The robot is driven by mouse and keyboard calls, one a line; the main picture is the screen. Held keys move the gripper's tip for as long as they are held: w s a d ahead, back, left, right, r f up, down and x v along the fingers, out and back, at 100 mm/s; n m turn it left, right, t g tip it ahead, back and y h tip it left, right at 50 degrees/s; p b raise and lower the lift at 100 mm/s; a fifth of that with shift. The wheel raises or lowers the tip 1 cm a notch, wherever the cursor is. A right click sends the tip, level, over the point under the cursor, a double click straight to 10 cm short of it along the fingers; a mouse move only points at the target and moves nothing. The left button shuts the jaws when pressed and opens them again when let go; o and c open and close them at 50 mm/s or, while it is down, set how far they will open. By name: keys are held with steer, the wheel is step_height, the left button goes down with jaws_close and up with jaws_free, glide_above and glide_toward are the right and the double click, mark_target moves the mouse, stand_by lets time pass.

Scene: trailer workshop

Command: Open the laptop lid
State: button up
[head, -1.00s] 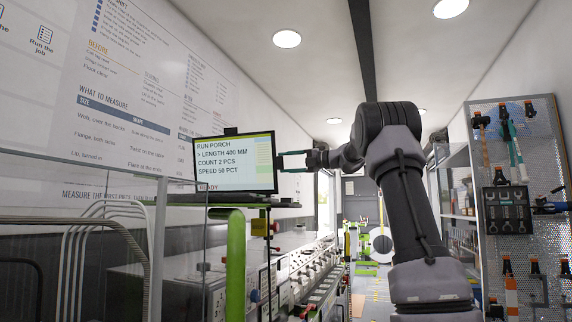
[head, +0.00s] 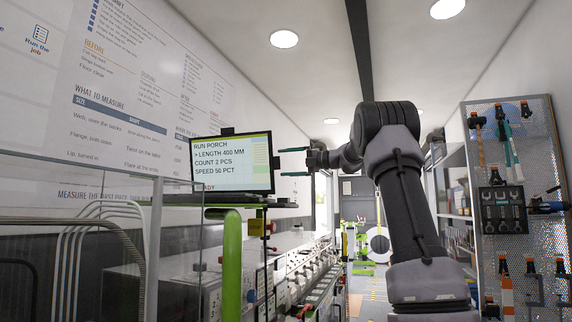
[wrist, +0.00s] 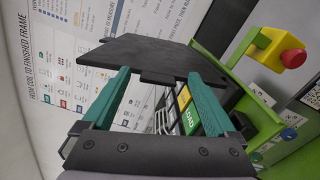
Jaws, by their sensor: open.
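The laptop lid (head: 232,163) stands upright in the head view, with its lit screen facing me. The dark laptop base (head: 222,199) lies flat below it on a stand. My gripper (head: 293,162) is at the lid's right edge, open, with its two green fingers spread one above the other and nothing held. In the wrist view, my gripper (wrist: 158,77) has its fingers apart, and a dark flat panel (wrist: 140,58), apparently the lid, lies at the fingertips. Whether a fingertip touches it, I cannot tell.
A green post (head: 231,262) and a clear guard panel (head: 180,240) stand in front of the stand. A yellow box with a red button (wrist: 287,52) is at the right in the wrist view. A tool board (head: 515,200) stands at the far right.

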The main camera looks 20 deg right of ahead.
steer(key=v, duration=1)
steer(key=shift+d, duration=0.15)
steer(key=shift+s, duration=0.1)
